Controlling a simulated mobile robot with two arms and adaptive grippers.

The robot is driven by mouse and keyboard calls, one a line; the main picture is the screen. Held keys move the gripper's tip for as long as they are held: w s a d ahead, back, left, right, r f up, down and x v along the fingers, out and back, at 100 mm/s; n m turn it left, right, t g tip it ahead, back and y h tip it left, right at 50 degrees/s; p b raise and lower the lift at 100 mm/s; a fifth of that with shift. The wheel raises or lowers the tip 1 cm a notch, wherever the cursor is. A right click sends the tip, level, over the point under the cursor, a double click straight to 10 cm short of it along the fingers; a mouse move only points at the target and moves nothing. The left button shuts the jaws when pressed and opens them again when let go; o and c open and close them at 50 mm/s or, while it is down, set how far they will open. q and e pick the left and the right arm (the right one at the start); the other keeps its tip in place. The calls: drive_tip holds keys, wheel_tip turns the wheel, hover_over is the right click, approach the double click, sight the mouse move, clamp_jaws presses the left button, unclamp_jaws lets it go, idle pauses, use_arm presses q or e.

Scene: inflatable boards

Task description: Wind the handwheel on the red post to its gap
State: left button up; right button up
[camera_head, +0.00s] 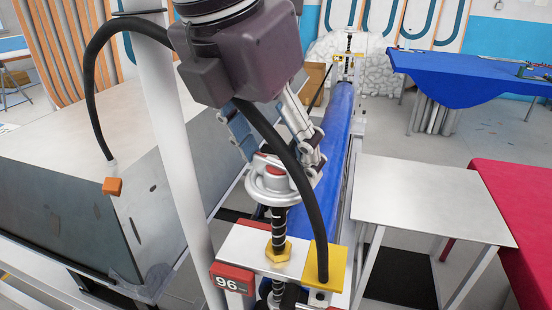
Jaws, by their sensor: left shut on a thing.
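The handwheel (266,188), a pale grey ring with a red centre, sits on an upright threaded screw at the near end of the blue roller (336,130). My left gripper (284,166) comes down from above and is shut on the handwheel, its fingers on either side. The screw passes through a brass nut (279,250) on a white crosspiece. A red display (232,278) reading 96 is fixed to the front left of this post. The gripper and a black hose hide part of the wheel. The gap itself cannot be made out. My right gripper is not in view.
A yellow block (325,266) with the black hose stands right of the screw. A grey metal table (435,198) is at right, beside a red-covered table (515,215). A white pole (175,130) and large grey panels stand left. A second screw post (348,62) is at the far end.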

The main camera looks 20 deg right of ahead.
use_arm(q)
drive_tip(key=shift+f, duration=0.15)
drive_tip(key=shift+n, duration=0.3)
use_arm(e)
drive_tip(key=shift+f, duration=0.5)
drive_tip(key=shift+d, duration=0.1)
use_arm(q)
drive_tip(key=o, duration=1.2)
drive_tip(key=shift+c, duration=0.2)
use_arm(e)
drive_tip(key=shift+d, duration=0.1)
use_arm(q)
drive_tip(key=v, duration=1.2)
